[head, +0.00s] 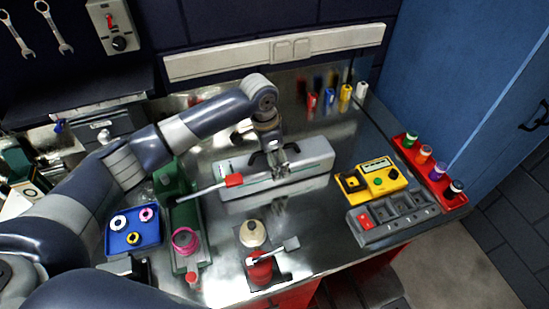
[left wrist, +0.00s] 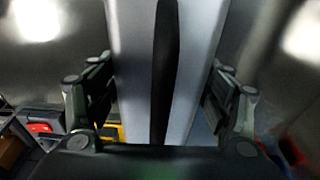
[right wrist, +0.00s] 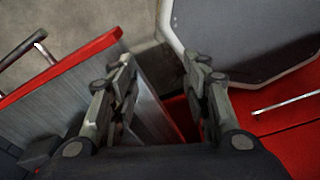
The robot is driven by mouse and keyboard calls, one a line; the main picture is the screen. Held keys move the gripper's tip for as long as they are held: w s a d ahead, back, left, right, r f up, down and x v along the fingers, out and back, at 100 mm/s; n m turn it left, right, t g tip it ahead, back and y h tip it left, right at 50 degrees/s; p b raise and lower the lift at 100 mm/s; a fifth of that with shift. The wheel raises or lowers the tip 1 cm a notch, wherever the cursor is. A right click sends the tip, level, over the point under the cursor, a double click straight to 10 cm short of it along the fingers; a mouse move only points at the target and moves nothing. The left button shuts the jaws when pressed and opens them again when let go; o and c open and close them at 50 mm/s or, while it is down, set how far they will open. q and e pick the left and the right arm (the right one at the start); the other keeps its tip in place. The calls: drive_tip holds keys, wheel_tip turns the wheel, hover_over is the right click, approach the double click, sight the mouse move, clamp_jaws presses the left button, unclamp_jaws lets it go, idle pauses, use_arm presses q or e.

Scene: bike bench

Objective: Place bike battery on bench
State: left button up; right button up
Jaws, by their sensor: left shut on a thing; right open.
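The bike battery (head: 312,158), a long light-grey block with green marks near one end, is level at the middle of the shiny metal bench (head: 330,225). It lies on the bench top or just above it; I cannot tell which. My left gripper (head: 278,168) reaches down from above and is shut on the battery's middle. In the left wrist view the battery (left wrist: 195,60), with a dark strip along it, runs between the two fingers (left wrist: 160,105). My right gripper (right wrist: 160,95) is open and empty in the right wrist view, and is outside the head view.
A green stand (head: 178,215) and a blue tray (head: 125,243) are left of the battery. A yellow device (head: 372,180), a grey tray (head: 400,215) and a red rack (head: 430,172) are on the right. A red-handled tool (head: 262,270) is at the front edge.

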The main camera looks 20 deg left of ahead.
use_arm(q)
drive_tip(key=o, duration=2.1)
drive_tip(key=shift+s+r, duration=0.1)
drive_tip(key=shift+s, duration=0.05)
drive_tip(key=shift+r+p, duration=0.35)
drive_tip(key=r+p, duration=0.6)
drive_tip(key=shift+s+a+r+p, duration=0.1)
drive_tip(key=shift+s+a+p, duration=0.1)
drive_tip(key=shift+a+p, duration=0.2)
drive_tip(key=r, duration=0.3)
drive_tip(key=shift+s+a+r, duration=0.15)
drive_tip(key=shift+a+r, duration=0.05)
drive_tip(key=shift+r, duration=0.2)
drive_tip(key=shift+a+r, duration=0.1)
drive_tip(key=shift+r, duration=0.5)
drive_tip(key=shift+s, duration=0.1)
